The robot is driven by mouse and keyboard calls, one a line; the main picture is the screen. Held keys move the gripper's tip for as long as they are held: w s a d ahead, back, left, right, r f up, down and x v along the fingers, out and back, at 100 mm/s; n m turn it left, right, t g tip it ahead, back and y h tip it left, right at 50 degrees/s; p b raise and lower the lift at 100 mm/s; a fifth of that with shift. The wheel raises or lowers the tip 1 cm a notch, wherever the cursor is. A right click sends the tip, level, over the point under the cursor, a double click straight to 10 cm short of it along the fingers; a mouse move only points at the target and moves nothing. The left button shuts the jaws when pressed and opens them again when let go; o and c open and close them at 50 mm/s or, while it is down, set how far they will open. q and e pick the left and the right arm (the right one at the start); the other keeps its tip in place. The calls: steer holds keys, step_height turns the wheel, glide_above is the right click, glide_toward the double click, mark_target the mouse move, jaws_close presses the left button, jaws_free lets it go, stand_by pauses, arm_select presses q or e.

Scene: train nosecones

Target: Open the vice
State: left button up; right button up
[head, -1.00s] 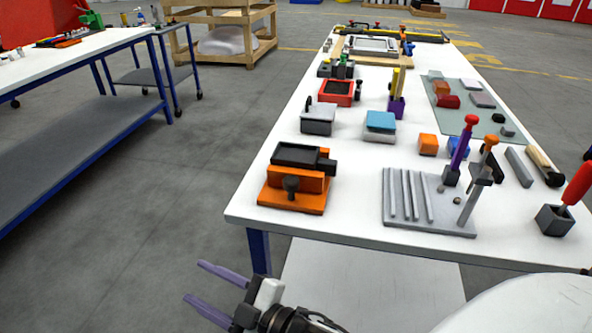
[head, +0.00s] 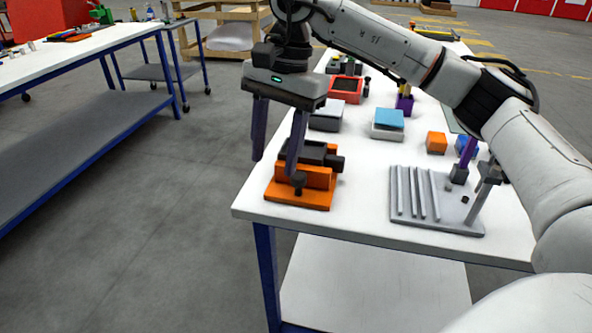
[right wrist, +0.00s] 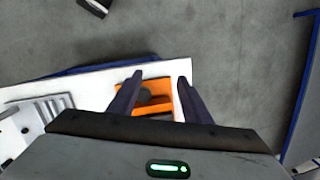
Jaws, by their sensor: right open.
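The vice (head: 301,198) is orange with dark jaws and a dark knob on its front. It stands at the near left corner of the white workbench. My right gripper (head: 272,168) is open and empty, its purple fingers pointing down. In the head view one finger overlaps the vice and the other hangs left of it, past the table edge. In the right wrist view the vice (right wrist: 157,98) shows between and beyond the open fingers (right wrist: 158,82), partly hidden by them. I cannot tell the exact height gap. My left gripper is not in view.
On the workbench (head: 350,225), a grey ribbed plate (head: 425,213) with an upright clamp lies right of the vice. Behind stand a grey block (head: 326,117), a blue-topped block (head: 388,121), an orange cube (head: 436,143) and a red tray (head: 346,90). Another bench (head: 85,128) stands at left across open floor.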

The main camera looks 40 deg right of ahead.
step_height(320, 180, up, 3)
steer(key=h, duration=0.2)
glide_above(299, 175)
step_height(299, 175, down, 10)
steer(key=c, duration=1.1)
steer(key=shift+o, duration=0.2)
steer(key=shift+n, duration=0.3)
steer(key=n, duration=0.3)
steer(key=shift+n, duration=0.3)
steer(key=shift+w+r+n+y, duration=0.1)
steer(key=shift+n+y, duration=0.2)
steer(key=shift+n, duration=1.8)
